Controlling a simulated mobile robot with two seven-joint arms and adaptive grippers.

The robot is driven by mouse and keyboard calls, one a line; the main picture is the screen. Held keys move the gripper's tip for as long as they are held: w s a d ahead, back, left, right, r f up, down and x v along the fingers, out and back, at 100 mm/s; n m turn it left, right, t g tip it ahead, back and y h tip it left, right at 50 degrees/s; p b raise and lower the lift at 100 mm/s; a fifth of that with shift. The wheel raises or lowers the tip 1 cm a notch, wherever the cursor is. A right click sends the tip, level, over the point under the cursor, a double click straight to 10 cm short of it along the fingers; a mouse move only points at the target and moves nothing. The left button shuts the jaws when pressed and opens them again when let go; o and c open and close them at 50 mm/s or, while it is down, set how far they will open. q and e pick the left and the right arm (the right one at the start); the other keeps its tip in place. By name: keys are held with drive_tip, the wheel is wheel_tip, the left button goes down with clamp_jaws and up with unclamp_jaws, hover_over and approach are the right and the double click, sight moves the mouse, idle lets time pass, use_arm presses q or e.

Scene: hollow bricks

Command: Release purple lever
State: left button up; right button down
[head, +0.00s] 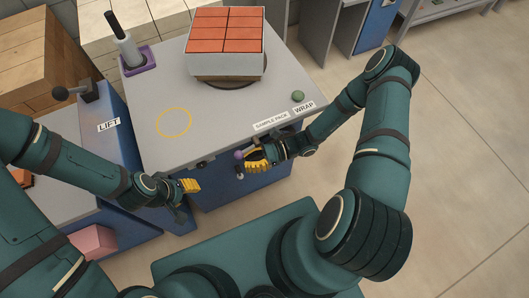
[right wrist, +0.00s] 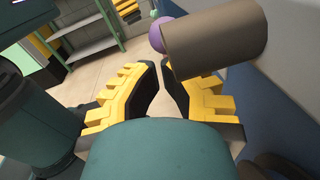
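The purple lever's round knob (head: 239,155) shows at the front edge of the grey-topped table, beside my right gripper (head: 258,160). In the right wrist view the purple knob (right wrist: 160,34) is beyond the fingertips, partly hidden by a thick grey-brown cylinder (right wrist: 216,42), which looks like part of the lever. My right gripper (right wrist: 163,68) has its yellow fingers apart, with floor visible between them and nothing held. The cylinder overlaps the right finger in the picture; whether they touch is unclear. My left gripper (head: 190,187) is left of the lever, low before the table; its opening is unclear.
Red bricks in a pale case (head: 226,66) stand on a round dark plate on the table (head: 185,90). A green button (head: 298,96) is near the WRAP label (head: 304,107). A black-handled roll (head: 128,48) stands at left. The LIFT unit (head: 100,118) is further left; floor at right is clear.

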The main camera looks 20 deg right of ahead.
use_arm(q)
drive_tip(key=shift+b+x, duration=0.85)
drive_tip(key=shift+x, duration=0.2)
use_arm(e)
drive_tip(key=s+d+f, duration=0.1)
drive_tip(key=d+f, duration=0.5)
drive_tip(key=d, duration=0.5)
drive_tip(key=shift+s+d, duration=0.2)
drive_tip(key=shift+s, duration=0.2)
use_arm(q)
drive_tip(key=shift+d, duration=0.15)
